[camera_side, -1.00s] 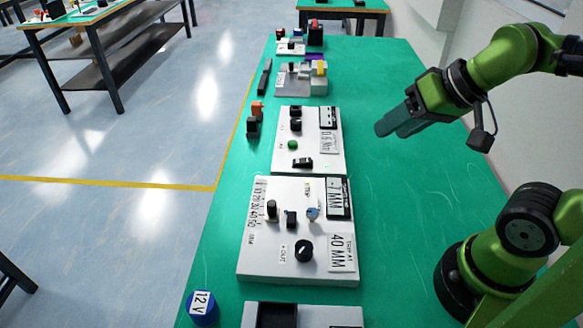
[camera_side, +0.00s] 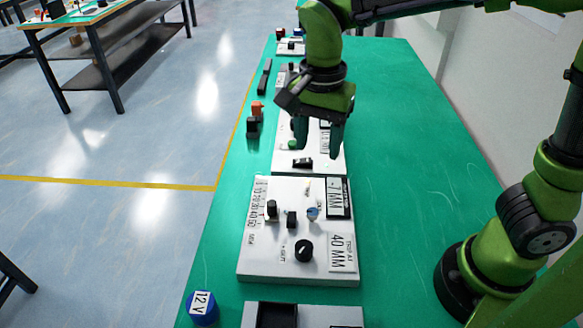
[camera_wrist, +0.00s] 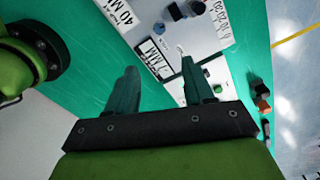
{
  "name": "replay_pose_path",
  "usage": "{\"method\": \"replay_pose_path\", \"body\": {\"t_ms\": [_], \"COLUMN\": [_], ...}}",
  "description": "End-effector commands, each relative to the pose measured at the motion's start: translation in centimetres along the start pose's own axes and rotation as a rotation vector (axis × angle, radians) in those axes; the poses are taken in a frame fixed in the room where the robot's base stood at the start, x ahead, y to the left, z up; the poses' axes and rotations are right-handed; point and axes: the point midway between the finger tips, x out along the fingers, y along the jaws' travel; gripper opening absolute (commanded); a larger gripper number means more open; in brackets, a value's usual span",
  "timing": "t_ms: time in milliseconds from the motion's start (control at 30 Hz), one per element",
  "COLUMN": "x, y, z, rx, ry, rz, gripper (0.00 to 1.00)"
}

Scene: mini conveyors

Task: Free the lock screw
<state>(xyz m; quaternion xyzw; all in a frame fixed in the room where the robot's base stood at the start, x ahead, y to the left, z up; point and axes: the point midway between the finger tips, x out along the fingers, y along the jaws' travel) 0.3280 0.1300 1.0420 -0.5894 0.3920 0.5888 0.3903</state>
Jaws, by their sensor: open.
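The near white panel (camera_side: 265,265) carries a silver-blue screw-like knob (camera_side: 313,213), a black block (camera_side: 291,219), a black upright post (camera_side: 272,208) beside a scale and a large black knob (camera_side: 304,251). No part is marked as the lock screw; the silver-blue knob may be it. The small display (camera_side: 338,198) reads "-7 MM". My gripper (camera_side: 320,152) is open and empty, pointing down above the second panel, apart from the near panel's parts.
The second white panel (camera_side: 282,160) has a black switch (camera_side: 302,163) and a green button (camera_side: 292,144), partly behind my gripper. A blue "12 V" cylinder (camera_side: 202,308) stands at the front left. Orange and black blocks (camera_side: 255,118) lie left of the panels.

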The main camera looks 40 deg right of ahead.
Motion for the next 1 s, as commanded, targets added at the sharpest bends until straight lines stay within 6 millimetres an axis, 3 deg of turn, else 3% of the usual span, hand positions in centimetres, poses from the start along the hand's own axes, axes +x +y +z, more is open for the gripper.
{"method": "replay_pose_path", "body": {"t_ms": [167,700,1000], "x": [1.9,13.2,16.5], "y": [0.1,0.1,0.0], "z": [0.1,0.0,0.0], "rx": [0.007,0.006,0.007], "ry": [-0.001,0.000,-0.001], "rz": [0.005,0.004,0.000], "gripper": [0.52,0.52,0.52]}}
